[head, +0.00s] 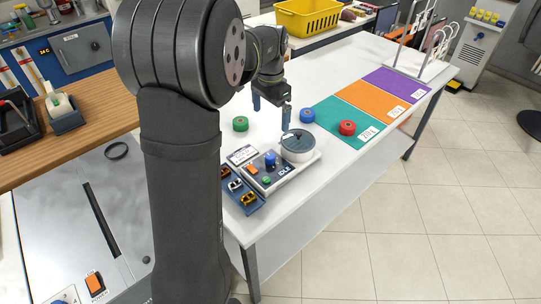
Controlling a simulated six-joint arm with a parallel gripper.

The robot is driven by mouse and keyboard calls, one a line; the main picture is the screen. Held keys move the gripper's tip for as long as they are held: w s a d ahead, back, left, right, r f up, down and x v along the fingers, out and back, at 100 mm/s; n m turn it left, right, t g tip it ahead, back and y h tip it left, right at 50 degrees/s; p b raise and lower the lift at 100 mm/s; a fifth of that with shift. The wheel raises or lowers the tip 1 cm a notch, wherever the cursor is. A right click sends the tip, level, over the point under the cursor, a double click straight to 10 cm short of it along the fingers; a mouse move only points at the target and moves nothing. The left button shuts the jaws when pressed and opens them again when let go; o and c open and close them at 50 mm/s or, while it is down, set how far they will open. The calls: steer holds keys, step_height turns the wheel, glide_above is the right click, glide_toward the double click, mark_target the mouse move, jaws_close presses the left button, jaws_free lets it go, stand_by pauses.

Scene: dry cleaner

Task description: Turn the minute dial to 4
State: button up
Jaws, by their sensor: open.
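A pale machine (294,176) with a small display reading IDLE stands on the near part of the white table. A blue upright knob (270,158) rises from its panel; I cannot make out its markings or setting, nor tell for sure that it is the minute dial. Beside it is a round drum-like part (297,146) with a grey top. An orange button (252,169) and a green button (266,180) are also on the panel. My gripper (271,110) is open and empty, fingers pointing down, above the table by the drum and apart from the knob.
A blue rack (240,198) with several small parts sits left of the machine. Loose green (240,124), blue (307,115) and red (347,128) round pieces lie nearby. Teal, orange and purple mats (384,94) cover the far right. A yellow basket (307,16) stands behind.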

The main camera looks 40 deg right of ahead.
step_height(320, 180, up, 2)
steer(key=shift+r, duration=0.2)
steer(key=shift+c, duration=0.2)
